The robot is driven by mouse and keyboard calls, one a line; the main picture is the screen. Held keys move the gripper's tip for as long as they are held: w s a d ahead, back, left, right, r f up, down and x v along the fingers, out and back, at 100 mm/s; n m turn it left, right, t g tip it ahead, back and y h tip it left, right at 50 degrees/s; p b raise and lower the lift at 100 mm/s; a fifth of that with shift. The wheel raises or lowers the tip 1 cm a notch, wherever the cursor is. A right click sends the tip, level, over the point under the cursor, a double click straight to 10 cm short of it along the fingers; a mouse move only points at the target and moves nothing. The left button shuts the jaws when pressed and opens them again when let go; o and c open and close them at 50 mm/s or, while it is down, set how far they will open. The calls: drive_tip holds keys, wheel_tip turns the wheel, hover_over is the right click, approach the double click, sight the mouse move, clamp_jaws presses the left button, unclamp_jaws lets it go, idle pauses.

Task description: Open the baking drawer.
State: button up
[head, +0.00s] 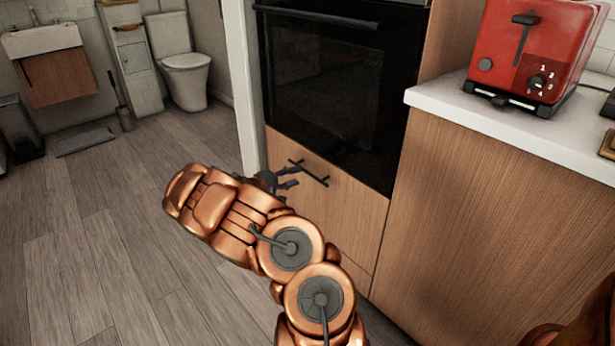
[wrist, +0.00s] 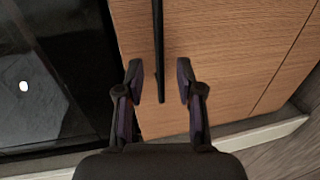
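The wooden drawer front below the oven (head: 345,215) is shut, and I take it as the baking drawer; it also fills the middle of the wrist view (wrist: 215,60). Its black bar handle (head: 309,172) runs across the upper part of the front. In the wrist view the handle (wrist: 158,45) comes down from the top edge and ends between the fingers. My gripper (head: 287,181) is at the left part of the handle. In the wrist view my gripper (wrist: 160,80) is open, a finger on each side of the bar, with gaps visible. I cannot tell its exact depth from the bar.
The dark oven (head: 330,85) is above the drawer, with a wooden panel (head: 357,272) below it. At right, a wooden cabinet (head: 490,220) with a white counter (head: 450,102) carries a red toaster (head: 530,50). Wooden floor (head: 90,240) lies clear at left.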

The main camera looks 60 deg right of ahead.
sight(307, 171)
drive_tip(key=shift+b+x, duration=0.65)
drive_tip(key=shift+x, duration=2.65)
drive_tip(key=shift+s, duration=0.1)
drive_tip(key=shift+a, duration=0.1)
clamp_jaws()
